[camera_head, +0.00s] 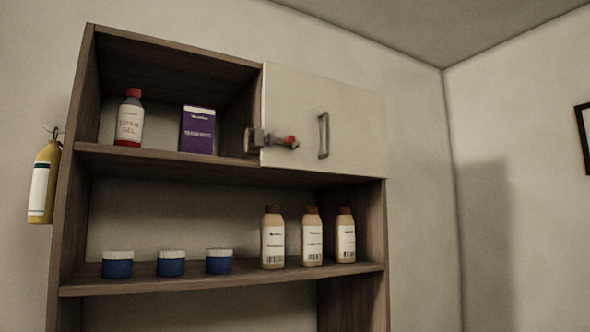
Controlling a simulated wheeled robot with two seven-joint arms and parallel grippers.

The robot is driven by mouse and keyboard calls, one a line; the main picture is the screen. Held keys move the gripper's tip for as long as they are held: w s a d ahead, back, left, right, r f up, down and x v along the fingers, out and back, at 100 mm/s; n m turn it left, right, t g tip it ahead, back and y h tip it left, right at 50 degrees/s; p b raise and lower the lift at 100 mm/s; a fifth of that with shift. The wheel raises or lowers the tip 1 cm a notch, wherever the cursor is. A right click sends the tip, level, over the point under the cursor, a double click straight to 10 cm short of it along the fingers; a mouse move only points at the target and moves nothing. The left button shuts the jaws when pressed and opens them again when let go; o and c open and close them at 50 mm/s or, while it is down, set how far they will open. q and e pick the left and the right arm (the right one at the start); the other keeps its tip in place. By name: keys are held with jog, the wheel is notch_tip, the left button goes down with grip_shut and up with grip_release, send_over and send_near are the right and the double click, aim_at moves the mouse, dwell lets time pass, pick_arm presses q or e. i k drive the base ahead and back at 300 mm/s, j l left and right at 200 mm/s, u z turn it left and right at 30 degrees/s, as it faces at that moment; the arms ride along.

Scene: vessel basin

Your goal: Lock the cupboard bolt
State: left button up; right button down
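The cupboard door (350,110) is a pale panel at the upper right of a wooden shelf unit, and it looks shut. A grey vertical handle (323,135) is fixed on it. I cannot tell how far the bolt reaches into the bracket. Neither of my grippers is in view.
The open upper shelf holds a red-capped bottle (129,118) and a purple box (197,130). The lower shelf holds blue jars (171,263) and brown-capped bottles (311,237). A yellow bottle (43,181) hangs on the unit's left side. Space before the door is clear.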

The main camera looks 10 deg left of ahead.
aim_at(290, 139)
jog(key=i+l+u, duration=0.3)
jog(key=l, duration=0.6)
jog(key=i+l+u, duration=0.1)
jog(key=l+u, duration=0.25)
jog(key=l, duration=0.55)
jog(key=l+u, duration=0.3)
jog(key=l, duration=0.65)
jog(key=i, duration=0.05)
